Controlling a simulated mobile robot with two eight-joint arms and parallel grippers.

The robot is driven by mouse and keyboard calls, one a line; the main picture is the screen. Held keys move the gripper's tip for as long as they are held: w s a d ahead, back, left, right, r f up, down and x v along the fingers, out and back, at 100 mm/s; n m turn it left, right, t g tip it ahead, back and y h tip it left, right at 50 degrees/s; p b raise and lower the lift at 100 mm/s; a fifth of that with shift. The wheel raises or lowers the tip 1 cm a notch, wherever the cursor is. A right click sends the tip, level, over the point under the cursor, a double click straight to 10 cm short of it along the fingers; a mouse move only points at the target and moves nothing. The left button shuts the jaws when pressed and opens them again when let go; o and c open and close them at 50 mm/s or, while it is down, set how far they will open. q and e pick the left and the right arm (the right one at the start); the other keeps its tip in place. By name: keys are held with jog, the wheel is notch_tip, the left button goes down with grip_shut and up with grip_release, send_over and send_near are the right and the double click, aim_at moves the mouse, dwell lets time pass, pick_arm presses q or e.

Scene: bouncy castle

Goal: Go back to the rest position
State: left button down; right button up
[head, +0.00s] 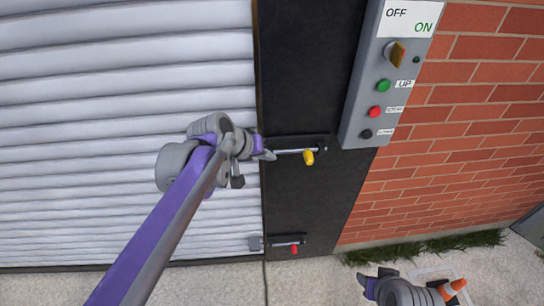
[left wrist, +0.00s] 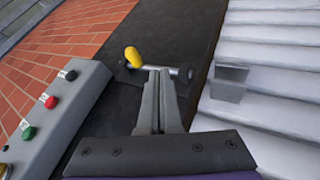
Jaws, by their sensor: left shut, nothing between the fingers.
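My left gripper (head: 268,154) is at the left end of the upper sliding bolt (head: 290,151), in front of the dark door post. Its fingers are together and empty. In the left wrist view the closed fingers (left wrist: 159,75) overlap the bolt's rod, with the yellow knob (left wrist: 133,57) just left of them. I cannot tell whether they touch the bolt. My right gripper (head: 400,290) is at the bottom right of the head view, partly cut off, and its fingers are not clear.
A white roller shutter (head: 90,100) fills the left. A grey control box (head: 365,95) with a knob and buttons hangs on a red brick wall (head: 460,130). A lower bolt with a red knob (head: 294,249) is near the ground. An orange and white cone (head: 453,288) shows beside my right arm.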

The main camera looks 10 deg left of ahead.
pick_arm(q)
jog(key=shift+d, duration=0.1)
dwell(0.3)
jog(key=s+a+f+y, duration=0.1)
jog(key=s+a+f, duration=0.1)
jog(key=s+f, duration=0.2)
jog(key=s+a+f+m+y, duration=0.1)
jog(key=s+f, duration=0.3)
jog(key=s, duration=0.7)
jog(key=s+a+f+g+y, duration=0.1)
jog(key=s+a+f+y, duration=0.1)
jog(key=s, duration=0.5)
notch_tip(320, 180, down, 2)
jog(key=shift+s+a+f+m, duration=0.2)
jog(key=shift+a+m, duration=0.2)
jog(key=shift+a, duration=0.3)
jog(key=shift+w, duration=0.1)
